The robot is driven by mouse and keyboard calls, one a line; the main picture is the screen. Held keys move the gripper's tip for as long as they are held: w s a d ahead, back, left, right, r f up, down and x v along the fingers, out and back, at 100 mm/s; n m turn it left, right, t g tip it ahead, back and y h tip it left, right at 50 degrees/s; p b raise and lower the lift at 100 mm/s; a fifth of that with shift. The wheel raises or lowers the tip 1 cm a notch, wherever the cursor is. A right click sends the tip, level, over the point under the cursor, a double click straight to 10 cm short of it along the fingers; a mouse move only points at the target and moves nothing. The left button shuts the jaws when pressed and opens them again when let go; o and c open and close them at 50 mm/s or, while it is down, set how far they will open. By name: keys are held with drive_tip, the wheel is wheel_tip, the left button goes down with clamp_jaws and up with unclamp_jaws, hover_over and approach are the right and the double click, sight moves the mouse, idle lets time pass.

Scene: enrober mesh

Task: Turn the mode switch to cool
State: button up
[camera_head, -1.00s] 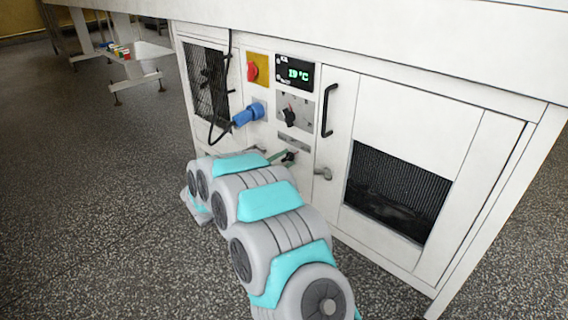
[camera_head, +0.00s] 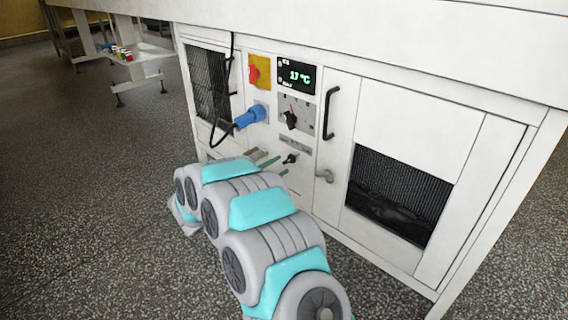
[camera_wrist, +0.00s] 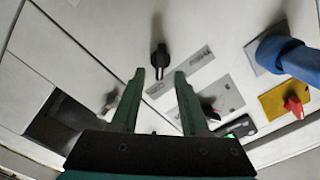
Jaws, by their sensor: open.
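A small black rotary knob (camera_head: 290,158) sits low on the white machine front, below a grey label plate (camera_head: 295,143). It also shows in the wrist view (camera_wrist: 160,58), its narrow handle lying between my fingertips in the picture. A second black knob (camera_head: 290,117) with a red mark sits above on a grey plate. The lettering is too small to read, so I cannot tell which knob is marked as mode. My gripper (camera_wrist: 159,74) is open and empty, facing the lower knob. In the head view its green fingertips (camera_head: 272,165) are just left of and below that knob, apparently apart from it.
A display (camera_head: 296,76) reads 17 °C. A red switch on a yellow plate (camera_head: 259,71) and a blue plug (camera_head: 250,116) with a black cable sit left of the knobs. A black door handle (camera_head: 330,112) and a grey latch (camera_head: 325,175) are to the right.

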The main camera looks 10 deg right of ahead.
drive_tip(key=shift+v, duration=1.95)
drive_tip(key=w+a+r+n+t+y+p, duration=0.35)
drive_tip(key=w+a+r+n+y, duration=0.3)
drive_tip(key=a+r+y, duration=0.45)
drive_tip(key=s+a+r+n+g+y+p, duration=0.25)
drive_tip(key=s+r+n+y, duration=0.35)
drive_tip(key=s, duration=0.4)
drive_tip(key=s+d+f+n+g+p, duration=0.1)
drive_tip(key=s+d+g, duration=0.3)
drive_tip(key=s, duration=1.1)
drive_tip(key=s+d+f+n+g+h+p, duration=0.1)
drive_tip(key=s+d+n+g, duration=0.3)
drive_tip(key=s+d, duration=0.5)
drive_tip(key=s+d+f+n+g+h+p, duration=0.1)
drive_tip(key=s+d+g, duration=0.4)
drive_tip(key=s, duration=1.7)
drive_tip(key=shift+d+n+p, duration=0.75)
drive_tip(key=shift+d+p, duration=0.25)
